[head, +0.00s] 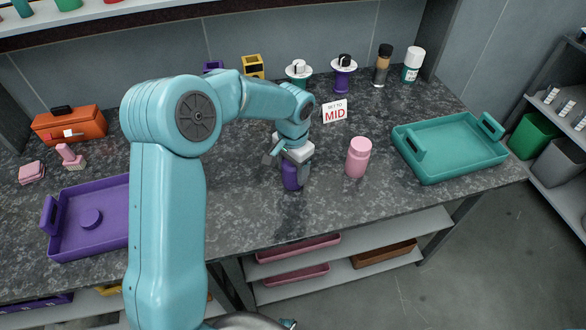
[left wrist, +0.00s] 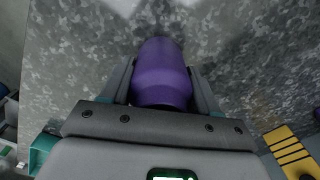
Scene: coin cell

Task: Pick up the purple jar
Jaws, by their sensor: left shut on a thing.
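The purple jar (head: 291,179) is near the middle of the dark speckled counter, left of a pink jar, in the head view. My left gripper (head: 290,168) comes down on it from above and is shut on it. In the left wrist view the purple jar (left wrist: 161,75) sits between the two fingers of my left gripper (left wrist: 162,88), one finger on each side. I cannot tell whether the jar's base touches the counter. My right gripper is not in view.
A pink jar (head: 358,157) stands close on the right. A teal tray (head: 450,171) lies further right, and a purple tray (head: 62,243) on the left. The counter's front edge is near.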

